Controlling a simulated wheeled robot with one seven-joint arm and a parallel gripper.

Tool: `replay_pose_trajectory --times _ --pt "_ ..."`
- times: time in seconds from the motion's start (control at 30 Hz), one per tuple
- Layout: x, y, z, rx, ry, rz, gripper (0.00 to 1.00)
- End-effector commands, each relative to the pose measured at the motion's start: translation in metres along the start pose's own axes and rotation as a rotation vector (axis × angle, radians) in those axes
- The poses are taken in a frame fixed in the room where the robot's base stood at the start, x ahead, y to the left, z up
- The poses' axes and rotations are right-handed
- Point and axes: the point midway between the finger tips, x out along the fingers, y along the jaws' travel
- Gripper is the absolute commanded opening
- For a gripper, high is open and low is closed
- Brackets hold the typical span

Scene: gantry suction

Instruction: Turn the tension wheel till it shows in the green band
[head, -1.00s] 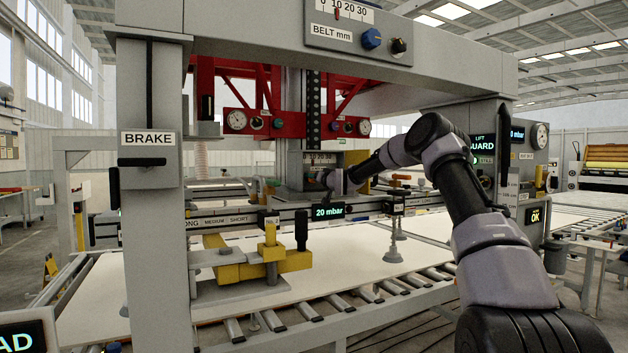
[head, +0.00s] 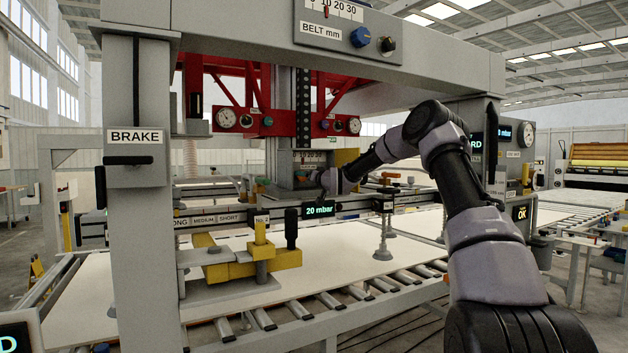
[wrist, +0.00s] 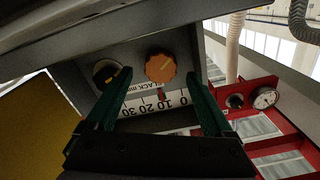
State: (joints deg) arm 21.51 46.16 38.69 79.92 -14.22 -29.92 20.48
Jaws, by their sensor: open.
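In the wrist view an orange round knob (wrist: 160,67) with a pointer line sits on a grey panel, above a white scale marked SLACK mm (wrist: 165,103) with a red marker near the 10. It looks like the tension wheel. No green band can be made out there. My gripper (wrist: 159,75) is open, its two dark green fingers on either side of the knob in the picture; I cannot tell whether they touch it. In the head view my gripper (head: 325,180) is at the lower part of the grey carriage box (head: 308,160), and the knob is hidden.
A dark knob (wrist: 106,73) sits beside the orange one, behind a finger. Red framework with gauges (wrist: 265,97) is close at the right. In the head view a beam with a 20 mbar display (head: 318,210) runs below my gripper, and the BRAKE post (head: 136,136) stands left.

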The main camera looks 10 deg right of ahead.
Motion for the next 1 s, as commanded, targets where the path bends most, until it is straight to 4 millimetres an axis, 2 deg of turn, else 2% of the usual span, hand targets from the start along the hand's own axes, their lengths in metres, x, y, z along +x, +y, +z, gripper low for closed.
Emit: replay_pose_trajectory --times 0.03,0.2,0.4,0.83,1.0 --pt "-0.012 0.001 -0.002 -0.002 0.000 0.001 0.86" --pt "-0.046 0.001 -0.001 -0.002 -0.001 0.002 0.86" --pt "-0.072 0.000 0.000 0.001 -0.001 0.001 0.86" --pt "-0.079 0.000 0.000 0.000 -0.002 0.001 0.86" --pt "-0.092 -0.019 0.002 -0.037 -0.068 0.020 0.86"
